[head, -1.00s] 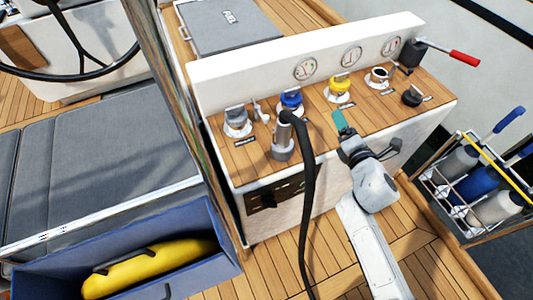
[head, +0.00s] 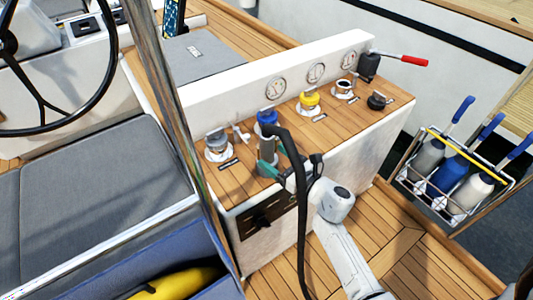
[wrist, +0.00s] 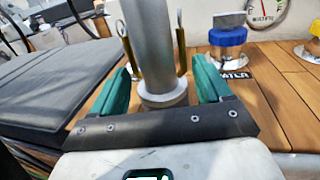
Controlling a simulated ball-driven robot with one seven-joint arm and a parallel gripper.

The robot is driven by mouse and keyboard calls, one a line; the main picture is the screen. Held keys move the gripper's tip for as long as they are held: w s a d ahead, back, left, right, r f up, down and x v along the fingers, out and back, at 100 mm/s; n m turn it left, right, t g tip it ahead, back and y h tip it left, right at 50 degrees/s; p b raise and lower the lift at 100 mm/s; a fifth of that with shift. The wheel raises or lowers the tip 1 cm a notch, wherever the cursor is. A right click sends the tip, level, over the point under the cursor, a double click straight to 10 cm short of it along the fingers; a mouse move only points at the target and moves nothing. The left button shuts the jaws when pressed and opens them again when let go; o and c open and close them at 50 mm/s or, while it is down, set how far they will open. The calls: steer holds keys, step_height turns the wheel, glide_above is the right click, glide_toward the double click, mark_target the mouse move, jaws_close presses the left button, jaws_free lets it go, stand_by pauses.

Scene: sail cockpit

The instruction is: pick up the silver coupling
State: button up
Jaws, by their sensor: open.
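The silver coupling (head: 266,158) stands upright near the front edge of the wooden console top, with a black hose (head: 303,210) running from its upper end down to the floor. In the wrist view the grey coupling (wrist: 154,60) has a pale collar at its base and a brass-coloured lever with a ring on each side. My gripper (head: 274,170) is open with green fingers. In the wrist view the gripper (wrist: 162,78) has one finger on each side of the coupling, low down, with visible gaps. The head view partly hides the fingers.
A blue-capped fitting (head: 268,118), a yellow-capped fitting (head: 310,99) and a grey-capped fitting (head: 217,145) stand on the console (head: 240,185). A red-handled lever (head: 412,61) is at the far right end. A rack of bottles (head: 445,172) stands to the right.

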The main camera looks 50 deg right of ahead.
mark_target(263, 150)
steer(key=shift+w+d+f+p, duration=0.1)
steer(key=shift+w+p, duration=0.1)
steer(key=shift+w, duration=1.15)
steer(key=shift+w+f+p, duration=0.1)
steer(key=shift+w+p, duration=0.1)
steer(key=shift+w, duration=1.15)
steer(key=shift+c, duration=0.3)
steer(key=shift+r, duration=0.15)
steer(key=c, duration=1.4)
